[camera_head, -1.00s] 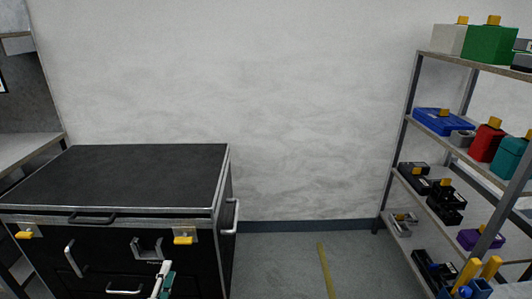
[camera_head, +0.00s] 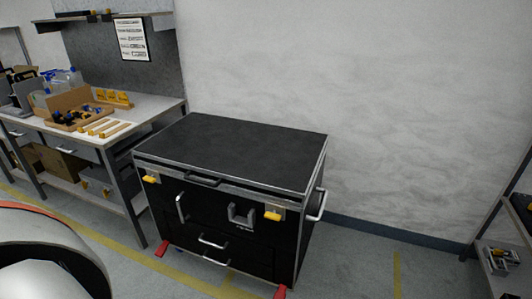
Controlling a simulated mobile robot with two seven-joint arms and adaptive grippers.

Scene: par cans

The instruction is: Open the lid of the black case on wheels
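The black case on wheels (camera_head: 225,215) stands on the floor in the middle of the view, with metal edges. Its flat black lid (camera_head: 235,150) is down, with a dark handle (camera_head: 202,180) on its front edge. Two yellow latches sit at the front, a left one (camera_head: 150,179) and a right one (camera_head: 272,216). Silver handles show on the front and right side. Red parts (camera_head: 162,249) show at the bottom corners; the wheels themselves are mostly hidden. Neither of my grippers is in view.
A workbench (camera_head: 165,103) with a cardboard tray (camera_head: 78,112), bottles and yellow items stands left of the case. A metal shelf (camera_head: 490,250) is at the right edge. Floor with yellow lines is open right of the case. A wall is behind.

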